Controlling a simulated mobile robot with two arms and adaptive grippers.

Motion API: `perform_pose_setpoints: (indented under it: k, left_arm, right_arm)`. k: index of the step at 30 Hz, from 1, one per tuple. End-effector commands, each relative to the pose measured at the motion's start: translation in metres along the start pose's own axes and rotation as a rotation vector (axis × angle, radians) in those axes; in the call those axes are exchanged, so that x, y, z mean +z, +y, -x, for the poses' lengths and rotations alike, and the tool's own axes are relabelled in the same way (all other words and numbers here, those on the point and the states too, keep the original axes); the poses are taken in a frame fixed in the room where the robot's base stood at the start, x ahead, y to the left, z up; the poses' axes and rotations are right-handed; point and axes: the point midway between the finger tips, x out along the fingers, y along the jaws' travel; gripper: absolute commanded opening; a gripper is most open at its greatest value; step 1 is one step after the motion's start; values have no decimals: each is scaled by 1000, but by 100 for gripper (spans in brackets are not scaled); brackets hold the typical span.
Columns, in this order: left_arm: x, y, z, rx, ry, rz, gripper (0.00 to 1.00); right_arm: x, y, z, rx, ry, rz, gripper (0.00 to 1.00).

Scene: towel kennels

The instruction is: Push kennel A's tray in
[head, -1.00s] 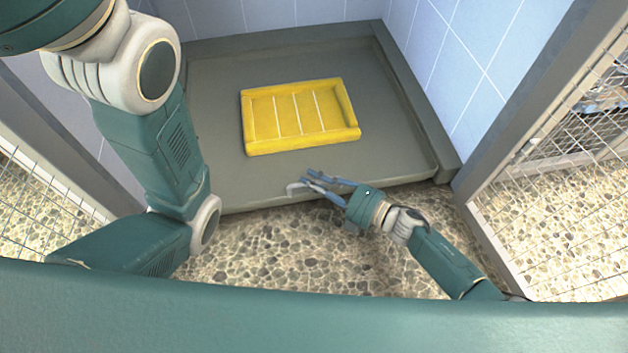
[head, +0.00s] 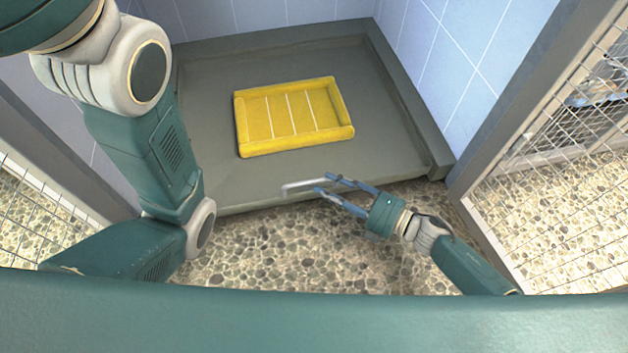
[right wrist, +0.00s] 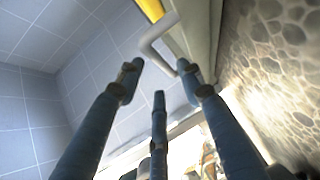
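The grey tray (head: 385,140) lies on the kennel floor between blue tiled walls, with a yellow bed on it. Its pale bar handle (head: 303,186) sticks out at the front edge. The handle also shows in the right wrist view (right wrist: 150,42), just beyond the fingertips. My right gripper (head: 322,182) is at the tray's front edge, just right of the handle. Its fingers are spread, with nothing held between them; in the right wrist view the gripper (right wrist: 159,72) also looks open. Whether a fingertip touches the handle I cannot tell. My left gripper is out of view.
The yellow bed (head: 290,115) sits towards the tray's middle. Mesh panels flank the opening, with the right one (head: 560,150) near my right arm. Pebbled floor (head: 290,255) lies clear in front of the tray.

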Motion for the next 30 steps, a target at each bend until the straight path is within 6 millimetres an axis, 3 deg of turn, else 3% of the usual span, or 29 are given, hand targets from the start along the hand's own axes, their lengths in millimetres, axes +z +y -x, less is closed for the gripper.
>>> perform_pose_setpoints:
  k: [3,10,30]
  left_arm:
    - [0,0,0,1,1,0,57]
    - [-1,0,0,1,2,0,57]
    - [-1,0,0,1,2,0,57]
  right_arm:
    - [0,-1,25,-2,-1,0,37]
    - [0,0,50,0,0,0,37]
    - [1,0,53,0,-1,0,37]
